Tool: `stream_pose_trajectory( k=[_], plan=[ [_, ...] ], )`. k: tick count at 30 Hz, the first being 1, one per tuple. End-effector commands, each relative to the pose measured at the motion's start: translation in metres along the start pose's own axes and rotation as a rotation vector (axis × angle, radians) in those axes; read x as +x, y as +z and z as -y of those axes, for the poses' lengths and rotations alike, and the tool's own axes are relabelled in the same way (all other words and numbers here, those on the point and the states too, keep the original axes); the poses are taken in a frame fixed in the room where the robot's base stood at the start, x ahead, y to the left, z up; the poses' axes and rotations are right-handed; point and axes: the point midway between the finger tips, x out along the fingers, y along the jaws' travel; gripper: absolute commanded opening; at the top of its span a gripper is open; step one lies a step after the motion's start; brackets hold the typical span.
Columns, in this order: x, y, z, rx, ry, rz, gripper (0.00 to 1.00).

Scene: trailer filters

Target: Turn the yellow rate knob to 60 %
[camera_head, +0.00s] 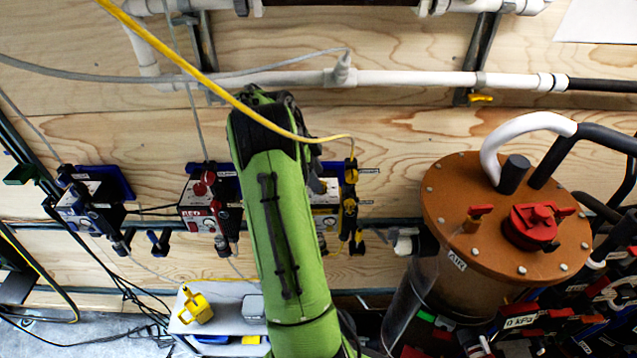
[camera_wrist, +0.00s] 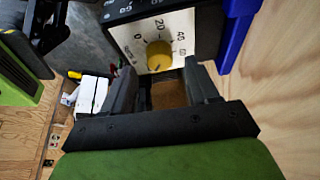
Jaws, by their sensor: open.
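In the wrist view, the round yellow rate knob (camera_wrist: 159,56) sits on a white dial plate (camera_wrist: 125,35) marked 0, 20, 40 and 60 around it. Where the knob points is too small to tell. My gripper (camera_wrist: 158,72) is open, with one finger on each side of the picture, just short of the knob. The knob shows beyond the gap between the fingertips; contact cannot be told. In the head view my green arm covers the gripper and most of the yellow-labelled pump unit (camera_head: 325,217) on the wall.
A red-labelled unit (camera_head: 196,220) and a blue-labelled unit (camera_head: 82,210) hang to the left. A large brown-lidded tank (camera_head: 465,240) with hoses stands to the right. A yellow cable (camera_head: 225,92) crosses over my arm. A white pipe (camera_head: 400,78) runs along the wall above.

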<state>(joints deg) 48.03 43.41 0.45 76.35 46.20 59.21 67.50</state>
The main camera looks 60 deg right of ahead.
Motion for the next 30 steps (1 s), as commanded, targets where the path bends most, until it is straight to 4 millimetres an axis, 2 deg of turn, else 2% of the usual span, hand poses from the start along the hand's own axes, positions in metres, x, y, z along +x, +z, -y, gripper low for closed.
stream_pose_trajectory(
  k=[3,6,14,24,30],
  plan=[
    [0.019,0.0,0.0,-0.001,0.002,0.0,0.59],
    [0.026,0.0,0.0,-0.001,0.0,0.001,0.59],
    [0.028,0.0,0.0,-0.001,-0.002,0.001,0.59],
    [0.028,0.0,0.0,-0.001,-0.002,0.001,0.07],
    [0.028,0.0,0.0,-0.01,-0.007,0.001,0.05]
  ],
)
